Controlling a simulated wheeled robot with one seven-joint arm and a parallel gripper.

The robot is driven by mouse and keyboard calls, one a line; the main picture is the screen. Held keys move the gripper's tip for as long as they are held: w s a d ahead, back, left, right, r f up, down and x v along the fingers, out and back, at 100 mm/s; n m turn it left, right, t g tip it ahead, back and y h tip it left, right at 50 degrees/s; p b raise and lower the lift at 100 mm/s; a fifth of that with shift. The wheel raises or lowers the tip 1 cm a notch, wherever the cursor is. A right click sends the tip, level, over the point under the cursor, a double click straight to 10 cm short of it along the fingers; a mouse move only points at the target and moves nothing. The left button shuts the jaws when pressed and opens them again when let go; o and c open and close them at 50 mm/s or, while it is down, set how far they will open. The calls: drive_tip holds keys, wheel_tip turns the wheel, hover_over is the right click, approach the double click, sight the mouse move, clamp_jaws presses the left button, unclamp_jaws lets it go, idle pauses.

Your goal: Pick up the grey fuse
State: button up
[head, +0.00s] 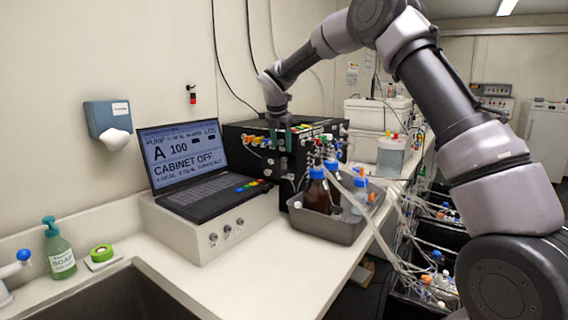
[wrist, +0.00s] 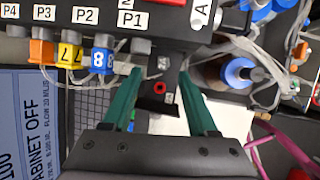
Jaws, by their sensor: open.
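My gripper (wrist: 160,74) is open, its two green fingers spread and pointing at the black cabinet (wrist: 207,45). In the head view my gripper (head: 280,138) hangs just above the front of the cabinet (head: 238,134). A small grey piece, which may be the grey fuse (wrist: 163,63), shows between the fingertips in the wrist view, with a gap on both sides. It is too small to identify surely. A red ring (wrist: 159,87) on a dark face lies just below it. The fuse cannot be made out in the head view.
Plugs in orange, yellow and blue (wrist: 102,60) with tubes sit left of the fingers, under the P labels. A grey tray (head: 318,240) of brown bottles (head: 317,192) stands right of the cabinet front. A laptop (head: 190,165) stands at left.

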sight(284, 158)
drive_tip(key=x, duration=0.5)
drive_tip(key=shift+d+f, duration=0.2)
drive_tip(key=shift+f, duration=0.1)
drive_tip(key=shift+s, duration=0.1)
clamp_jaws()
